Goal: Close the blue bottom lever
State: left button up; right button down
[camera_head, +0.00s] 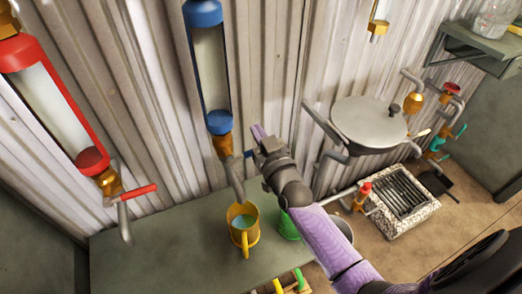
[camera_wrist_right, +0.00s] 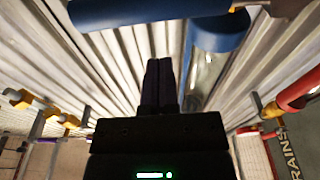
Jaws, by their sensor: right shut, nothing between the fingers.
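The blue-capped clear cylinder (camera_head: 211,70) hangs on the corrugated wall, with a brass valve (camera_head: 222,145) and a spout below it. A small part of the blue bottom lever (camera_head: 248,154) shows beside the valve; my right gripper hides the rest in the head view. In the right wrist view a blue bar (camera_wrist_right: 150,10), seemingly this lever, crosses the top and meets brass at its right end. My right gripper (camera_head: 257,133) is shut and empty, close to the lever; I cannot tell whether they touch. Its closed fingers also show in the right wrist view (camera_wrist_right: 160,68). My left gripper is out of view.
A yellow mug (camera_head: 250,240) with liquid stands under the spout on the grey bench (camera_head: 165,255). A green cup (camera_head: 288,226) is beside it. A red-capped cylinder (camera_head: 45,95) with a red lever (camera_head: 138,192) is at left. A round lidded pan (camera_head: 368,122) is at right.

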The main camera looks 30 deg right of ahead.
jog(key=f, duration=0.2)
jog(key=s+f+b, duration=0.1)
jog(key=f, duration=0.1)
jog(key=shift+d, duration=0.1)
jog(key=shift+f+b, duration=0.1)
jog(key=shift+b, duration=0.2)
jog(key=shift+s+f, duration=0.2)
jog(key=shift+f, duration=0.45)
